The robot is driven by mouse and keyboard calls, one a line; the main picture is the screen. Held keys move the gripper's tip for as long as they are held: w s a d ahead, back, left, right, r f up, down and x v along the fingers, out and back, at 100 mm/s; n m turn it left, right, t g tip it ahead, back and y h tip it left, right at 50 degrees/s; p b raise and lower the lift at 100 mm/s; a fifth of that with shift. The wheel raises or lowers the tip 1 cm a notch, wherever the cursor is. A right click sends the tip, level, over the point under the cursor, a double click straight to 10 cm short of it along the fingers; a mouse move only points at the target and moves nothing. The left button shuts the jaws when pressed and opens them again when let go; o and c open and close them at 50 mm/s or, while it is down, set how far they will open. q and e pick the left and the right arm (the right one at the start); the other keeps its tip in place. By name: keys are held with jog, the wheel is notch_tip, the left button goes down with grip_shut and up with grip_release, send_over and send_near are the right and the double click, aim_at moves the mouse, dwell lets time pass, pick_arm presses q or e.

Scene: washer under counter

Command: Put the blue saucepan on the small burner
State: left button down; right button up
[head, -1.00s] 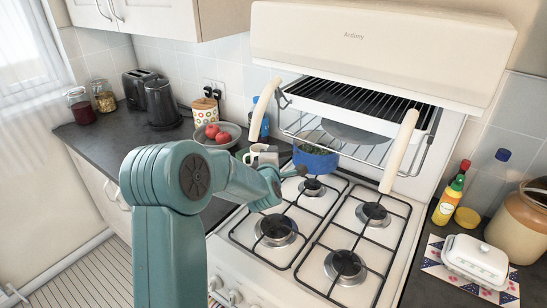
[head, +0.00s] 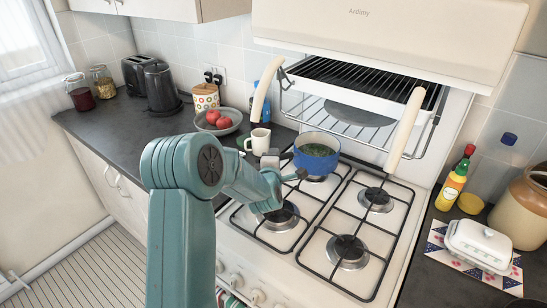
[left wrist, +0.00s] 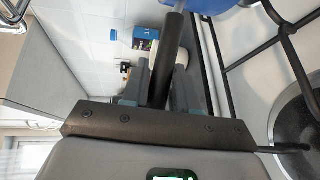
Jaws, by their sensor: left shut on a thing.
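The blue saucepan (head: 317,162) is over the back left burner (head: 316,179) and hides most of it. Green contents show inside, and it looks about upright. I cannot tell whether its base touches the grate. My left gripper (head: 284,158) is at the pan's left side, shut on its dark handle. In the left wrist view the handle (left wrist: 172,50) runs between the fingers, and the blue pan edge (left wrist: 208,5) shows at the top. The back right burner (head: 376,197), front left burner (head: 281,216) and front right burner (head: 348,250) are bare. My right gripper is not in view.
A white mug (head: 260,141) and a bowl of red fruit (head: 218,122) stand left of the cooker. The raised grill with pale handles (head: 404,130) is behind and above the pan. Bottles, a jar and a butter dish (head: 479,245) stand at right.

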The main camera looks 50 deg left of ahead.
pick_arm(q)
jog(key=shift+r, duration=0.35)
jog(key=shift+f+b, duration=0.6)
jog(key=shift+b, duration=0.15)
jog(key=c, duration=0.8)
grip_release()
jog(key=shift+s+d+f, duration=0.1)
jog(key=shift+d+f, duration=0.05)
jog(key=shift+f, duration=0.2)
jog(key=shift+s+d, duration=0.1)
jog(key=b+v, duration=0.4)
jog(key=v, duration=1.2)
notch_tip(320, 180, up, 10)
jog(key=p, duration=1)
jog(key=shift+s+r, duration=0.1)
jog(key=shift+r, duration=0.05)
